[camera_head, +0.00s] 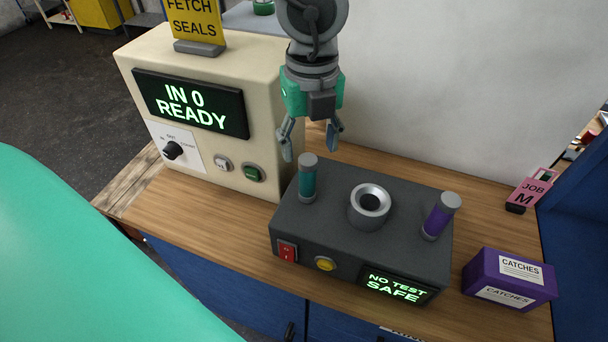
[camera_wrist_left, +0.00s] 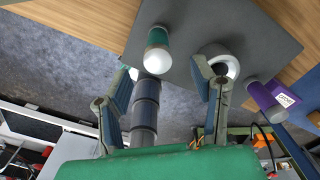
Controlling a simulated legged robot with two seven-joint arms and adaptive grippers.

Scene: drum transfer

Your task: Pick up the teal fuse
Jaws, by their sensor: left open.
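The teal fuse (camera_head: 308,182) stands upright with a grey cap at the left end of the dark test box (camera_head: 330,225). In the left wrist view the teal fuse (camera_wrist_left: 158,40) shows its pale cap toward the camera, beyond and between the finger lines. My left gripper (camera_head: 311,148) is open and empty, pointing down, just above and behind the fuse, apart from it. In the left wrist view my left gripper (camera_wrist_left: 163,75) shows both fingers spread. My right gripper is not in view.
A round metal socket (camera_head: 370,202) is mid-box, and a purple fuse (camera_head: 439,217) stands at its right end. A cream machine (camera_head: 215,105) reading "IN 0 READY" stands close at left. A purple catches box (camera_head: 508,280) and pink job tag (camera_head: 528,192) are at right.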

